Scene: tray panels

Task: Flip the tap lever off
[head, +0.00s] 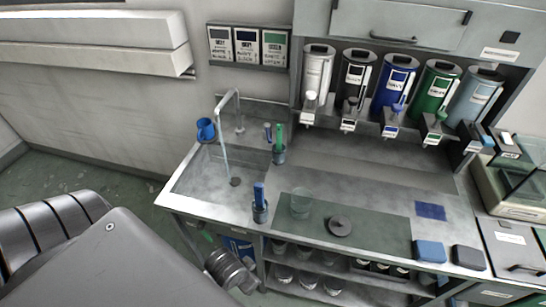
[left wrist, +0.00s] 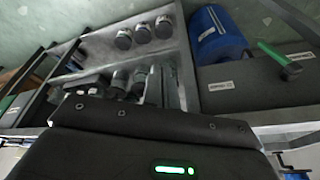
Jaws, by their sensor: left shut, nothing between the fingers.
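The tap (head: 236,97) is a thin grey curved spout at the back left of the counter, in the head view. A pale stream of water (head: 223,150) runs from its mouth into the grey sink (head: 195,180). The tap's lever is too small to make out clearly, and its position cannot be told. My left gripper shows in the left wrist view (left wrist: 165,88) as narrow fingers close together, shut and empty. It is low by the shelves under the counter, well apart from the tap. My right gripper is not in view.
A blue mug (head: 206,130) stands at the sink's back left corner. Holders with a green brush (head: 279,138) and a blue-handled brush (head: 259,195) stand right of the sink. A glass beaker (head: 301,204) and a dark round disc (head: 340,226) are on the green mat. Dispensers (head: 395,88) line the back.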

